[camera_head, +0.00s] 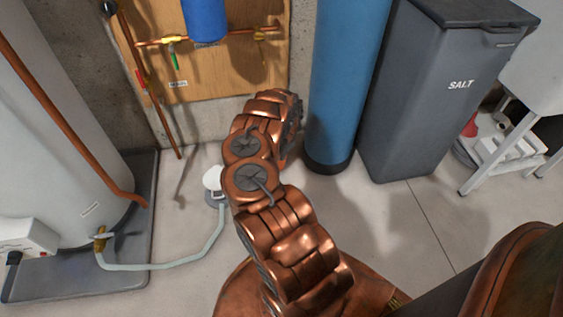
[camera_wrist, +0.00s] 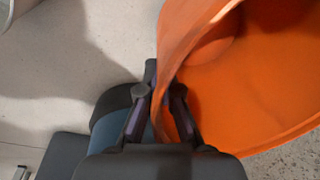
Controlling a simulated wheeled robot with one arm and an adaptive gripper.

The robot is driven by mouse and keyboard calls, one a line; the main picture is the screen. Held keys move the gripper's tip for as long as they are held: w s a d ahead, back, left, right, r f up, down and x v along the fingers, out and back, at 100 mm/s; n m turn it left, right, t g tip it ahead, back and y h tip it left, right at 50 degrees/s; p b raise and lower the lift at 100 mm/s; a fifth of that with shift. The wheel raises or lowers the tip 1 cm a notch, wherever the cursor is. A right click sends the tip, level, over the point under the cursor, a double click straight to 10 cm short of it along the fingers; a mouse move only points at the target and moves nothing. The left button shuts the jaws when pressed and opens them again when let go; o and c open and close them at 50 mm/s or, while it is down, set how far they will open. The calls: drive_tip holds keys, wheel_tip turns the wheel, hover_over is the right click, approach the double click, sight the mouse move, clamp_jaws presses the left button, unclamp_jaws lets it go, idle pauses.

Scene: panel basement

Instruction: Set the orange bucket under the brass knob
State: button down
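The orange bucket (camera_wrist: 245,85) fills the right of the wrist view, its open mouth and inside showing. My gripper (camera_wrist: 162,90) has one finger outside the bucket's wall and one inside, closed on the wall near the rim. In the head view my copper-coloured arm hides the bucket and the fingers. Brass fittings show in the head view: a brass valve (camera_head: 100,238) low on the white tank, and a brass valve (camera_head: 171,42) and another brass fitting (camera_head: 264,34) on the copper pipe at the wooden board. I cannot tell which is the brass knob.
The white tank (camera_head: 50,150) stands on a grey tray (camera_head: 138,235) at left. A pale hose (camera_head: 180,263) runs to a white fitting (camera_head: 212,178). A blue cylinder (camera_head: 342,80) and grey salt bin (camera_head: 425,100) stand right. Floor between bin and stool (camera_head: 500,155) is partly free.

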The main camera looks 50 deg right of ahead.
drive_tip(key=shift+f+b, duration=0.6)
drive_tip(key=shift+f, duration=1.25)
drive_tip(key=c, duration=1.3)
unclamp_jaws()
